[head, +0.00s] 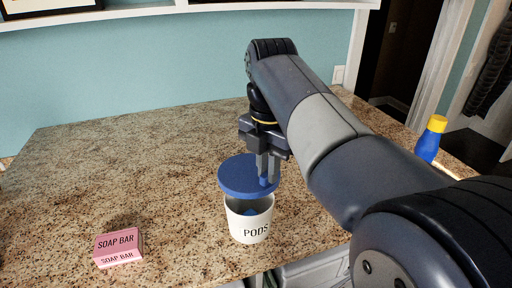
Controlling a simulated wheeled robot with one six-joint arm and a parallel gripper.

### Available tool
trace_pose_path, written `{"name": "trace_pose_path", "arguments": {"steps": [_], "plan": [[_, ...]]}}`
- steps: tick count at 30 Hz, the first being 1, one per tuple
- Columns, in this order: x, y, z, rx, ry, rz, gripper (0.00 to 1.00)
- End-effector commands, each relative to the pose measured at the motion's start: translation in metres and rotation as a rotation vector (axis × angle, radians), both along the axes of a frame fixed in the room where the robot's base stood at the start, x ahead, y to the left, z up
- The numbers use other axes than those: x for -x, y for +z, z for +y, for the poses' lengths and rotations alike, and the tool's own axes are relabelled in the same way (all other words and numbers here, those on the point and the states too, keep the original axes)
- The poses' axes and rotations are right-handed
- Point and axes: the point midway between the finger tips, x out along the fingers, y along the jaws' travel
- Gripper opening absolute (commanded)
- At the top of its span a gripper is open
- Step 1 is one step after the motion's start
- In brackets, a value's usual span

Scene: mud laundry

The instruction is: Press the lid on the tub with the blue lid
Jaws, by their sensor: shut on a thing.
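The white tub (249,222) marked "PODS" stands upright on the counter near its front edge. Its blue lid (243,176) is above the tub's opening, and the dark inside with something blue in it shows below the lid. The lid looks set a little toward the back left of the opening. My gripper (267,175) points down and is shut on the lid, at a small blue knob near its right side. The fingers partly hide the knob.
The granite counter (150,150) is mostly clear. A pink soap bar box (118,247) lies at the front left. A blue bottle with a yellow cap (431,139) stands at the right, behind my arm. A white shelf (150,10) runs along the wall above.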

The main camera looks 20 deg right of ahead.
Motion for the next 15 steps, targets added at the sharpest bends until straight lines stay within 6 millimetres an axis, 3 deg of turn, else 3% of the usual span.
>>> {"name": "trace_pose_path", "arguments": {"steps": [8, 15], "plan": [[0.000, -0.007, 0.000, 0.000, -0.001, 0.001, 0.00], [0.000, -0.028, 0.000, 0.000, -0.001, 0.001, 0.00]]}}
